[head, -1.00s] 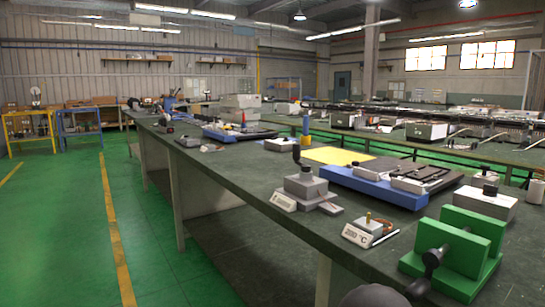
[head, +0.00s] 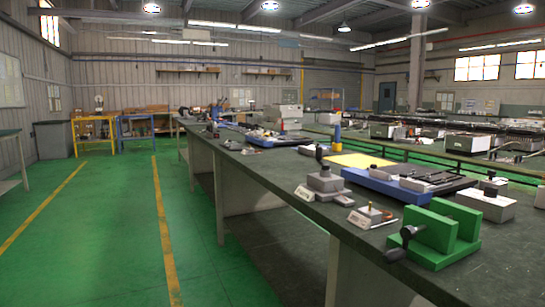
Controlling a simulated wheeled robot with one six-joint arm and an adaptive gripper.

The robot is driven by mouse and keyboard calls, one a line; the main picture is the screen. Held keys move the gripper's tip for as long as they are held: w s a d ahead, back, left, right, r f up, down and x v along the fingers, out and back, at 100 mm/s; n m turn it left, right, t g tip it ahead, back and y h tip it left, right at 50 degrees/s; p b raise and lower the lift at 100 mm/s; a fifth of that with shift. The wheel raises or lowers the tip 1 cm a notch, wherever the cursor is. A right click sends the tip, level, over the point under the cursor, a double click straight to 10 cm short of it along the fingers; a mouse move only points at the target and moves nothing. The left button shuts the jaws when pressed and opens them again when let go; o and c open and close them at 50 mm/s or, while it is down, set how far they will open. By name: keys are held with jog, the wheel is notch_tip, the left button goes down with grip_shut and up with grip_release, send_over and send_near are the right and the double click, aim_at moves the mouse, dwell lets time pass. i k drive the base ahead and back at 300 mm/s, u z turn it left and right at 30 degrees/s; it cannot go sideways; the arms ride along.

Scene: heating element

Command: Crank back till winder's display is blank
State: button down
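A grey block-shaped device with an upright black-knobbed handle (head: 324,181) stands on the near part of the dark workbench; it looks like the winder. A small pale display plate (head: 304,193) leans at its front left, too small to read. A second small grey unit with a brass-coloured post (head: 372,211) stands nearer, with its own pale display plate (head: 358,218), also unreadable now. My gripper is not in view.
A green vise (head: 440,235) with a black crank handle sits at the near bench corner. A blue-based fixture (head: 385,186) and a yellow sheet (head: 360,160) lie behind the grey device. The long workbench (head: 285,210) runs away to the left. Green floor (head: 120,240) left of it is clear.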

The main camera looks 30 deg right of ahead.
aim_at(319, 151)
jog(key=u, duration=0.5)
jog(key=i, duration=1.25)
jog(key=z, duration=1.85)
